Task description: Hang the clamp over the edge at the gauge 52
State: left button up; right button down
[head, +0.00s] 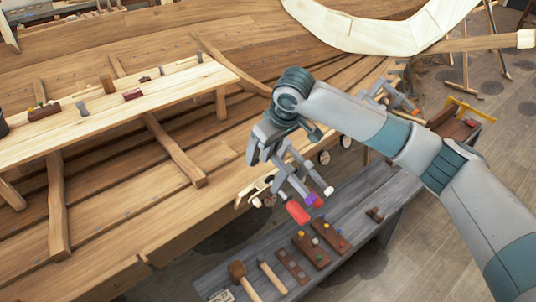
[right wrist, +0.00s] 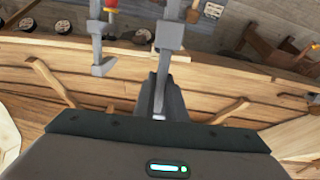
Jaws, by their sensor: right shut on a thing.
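My right gripper (head: 305,188) hangs over the near edge of the wooden hull and is shut on a clamp. The clamp's red part (head: 298,212) shows below the fingers, with a small purple part beside it. In the right wrist view the clamp (right wrist: 103,66) shows as a grey bar with a foot; a red part is at the top. Round dark-faced gauges sit along the hull edge, among them one at the right of the gripper (head: 323,157) and one in the right wrist view (right wrist: 62,25). Their numbers are too small to read. My left gripper is out of view.
A grey bench (head: 345,195) below the hull edge carries mallets (head: 240,278) and brown blocks with coloured pegs (head: 311,251). A pale plank (head: 130,100) with small tools lies across the hull at left. Grey-blue parts crowd the edge at right.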

jog(key=shift+s+r, duration=0.1)
jog(key=shift+r, duration=0.25)
jog(key=shift+d+f, duration=0.15)
